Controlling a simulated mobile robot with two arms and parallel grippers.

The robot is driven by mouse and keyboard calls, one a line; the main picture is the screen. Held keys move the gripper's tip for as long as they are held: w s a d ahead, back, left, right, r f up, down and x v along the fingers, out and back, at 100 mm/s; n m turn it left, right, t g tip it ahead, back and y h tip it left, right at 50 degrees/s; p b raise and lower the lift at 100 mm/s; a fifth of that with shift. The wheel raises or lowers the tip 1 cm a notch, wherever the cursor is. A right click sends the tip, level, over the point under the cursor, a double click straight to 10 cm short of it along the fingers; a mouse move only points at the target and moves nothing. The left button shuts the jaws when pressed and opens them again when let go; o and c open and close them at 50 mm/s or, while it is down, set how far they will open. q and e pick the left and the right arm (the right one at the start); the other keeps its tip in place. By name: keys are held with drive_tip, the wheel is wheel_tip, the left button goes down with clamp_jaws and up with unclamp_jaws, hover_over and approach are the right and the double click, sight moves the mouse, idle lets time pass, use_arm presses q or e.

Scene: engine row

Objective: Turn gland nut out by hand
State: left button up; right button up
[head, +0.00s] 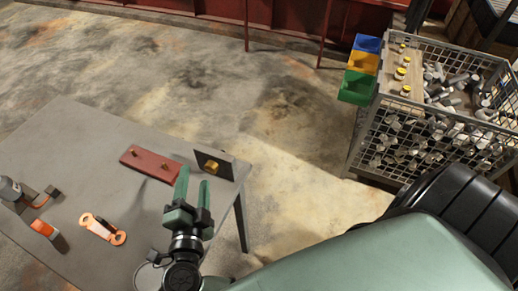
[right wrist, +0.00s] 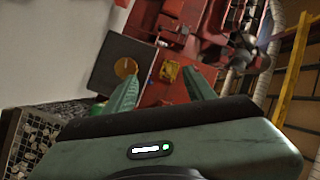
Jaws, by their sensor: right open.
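The gland nut (head: 211,166) is a round brass piece on the face of a dark upright plate (head: 228,163) at the table's far right corner. It also shows in the right wrist view (right wrist: 125,67), beside and beyond the tip of the left-hand finger. My right gripper (head: 193,180) is open, its two green fingers pointing toward the plate. I cannot tell the exact gap between finger and nut. My left gripper is not in view.
The grey table (head: 100,165) carries a red block with two pins (head: 150,162), an orange link-shaped part (head: 102,229) and another orange-ended tool (head: 43,228). A wire crate of metal parts (head: 440,115) stands at the right, with coloured bins (head: 361,68) beside it. Floor between is clear.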

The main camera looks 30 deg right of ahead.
drive_tip(key=w+a+r+n+t+y, duration=0.2)
drive_tip(key=a+r+n+t+y, duration=0.45)
drive_tip(key=r+n+y, duration=0.55)
drive_tip(key=s+f+n+g+y, duration=0.2)
drive_tip(key=s+f+n+g, duration=0.25)
drive_tip(key=f, duration=0.25)
drive_tip(key=s+f+n+g+y, duration=0.3)
drive_tip(key=f+n+g, duration=0.2)
drive_tip(key=f+g, duration=0.1)
drive_tip(key=s+d+f+g+h, duration=0.5)
drive_tip(key=s+d+f+h, duration=0.15)
drive_tip(key=d+f, duration=0.55)
drive_tip(key=s+d+f+m+g, duration=0.1)
drive_tip(key=s+d+f+g, duration=0.1)
drive_tip(key=f, duration=1.6)
drive_tip(key=shift+s+d+h+p, duration=0.35)
drive_tip(key=shift+s+d+p, duration=0.05)
drive_tip(key=shift+s, duration=0.2)
